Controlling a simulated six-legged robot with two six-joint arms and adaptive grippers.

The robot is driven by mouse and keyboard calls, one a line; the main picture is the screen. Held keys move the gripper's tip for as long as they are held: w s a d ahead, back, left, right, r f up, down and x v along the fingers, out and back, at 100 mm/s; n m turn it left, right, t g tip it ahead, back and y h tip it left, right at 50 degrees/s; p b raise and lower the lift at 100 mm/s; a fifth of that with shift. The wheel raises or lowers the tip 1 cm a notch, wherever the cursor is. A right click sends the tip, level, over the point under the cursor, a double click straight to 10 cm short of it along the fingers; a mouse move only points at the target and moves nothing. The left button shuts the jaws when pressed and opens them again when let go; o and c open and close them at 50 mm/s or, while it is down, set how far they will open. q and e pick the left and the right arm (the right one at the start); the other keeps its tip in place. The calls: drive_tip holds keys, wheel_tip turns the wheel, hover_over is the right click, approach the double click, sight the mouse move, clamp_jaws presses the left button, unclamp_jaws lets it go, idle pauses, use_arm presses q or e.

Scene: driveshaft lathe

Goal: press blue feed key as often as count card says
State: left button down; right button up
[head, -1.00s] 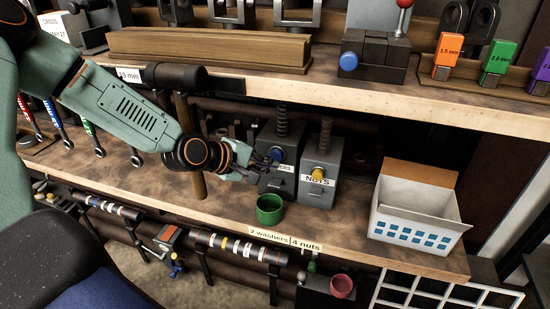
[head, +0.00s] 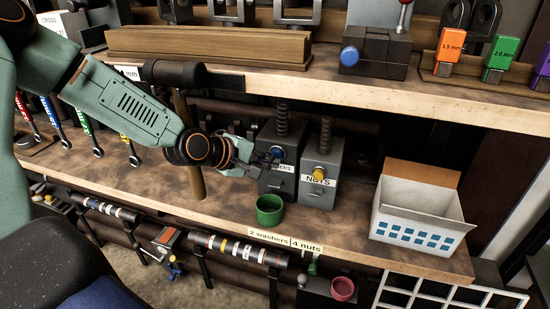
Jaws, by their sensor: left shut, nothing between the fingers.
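The blue feed key (head: 277,153) is a round button on the front of the dark grey washers dispenser (head: 272,184); its label is partly hidden, with "ERS" showing. The count card (head: 285,241) on the shelf's front edge reads "2 washers | 4 nuts". My left gripper (head: 261,166) is shut and empty, just left of the blue key and close to it; a small gap seems to show, but contact is hard to judge. A green cup (head: 269,210) stands below the washers dispenser; its contents cannot be made out. My right gripper is out of view.
The nuts dispenser (head: 320,190) with a yellow key (head: 319,174) stands close at the right. A hammer handle (head: 190,150) stands upright behind my left arm. A white bin (head: 418,222) is farther right. The upper shelf edge (head: 330,92) runs above the dispensers.

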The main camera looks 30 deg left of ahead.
use_arm(q)
drive_tip(key=shift+w+a+b, duration=0.15)
drive_tip(key=shift+w+b, duration=0.25)
drive_tip(key=shift+w, duration=0.05)
idle(0.5)
drive_tip(key=s+p, duration=0.2)
drive_tip(key=p, duration=0.1)
drive_tip(key=shift+d, duration=0.25)
idle(0.3)
drive_tip(key=shift+s, duration=0.1)
drive_tip(key=s+p, duration=0.2)
drive_tip(key=s+d+p, duration=0.1)
drive_tip(key=s+p, duration=0.1)
drive_tip(key=p, duration=0.1)
drive_tip(key=shift+s+d, duration=0.1)
drive_tip(key=shift+s, duration=0.25)
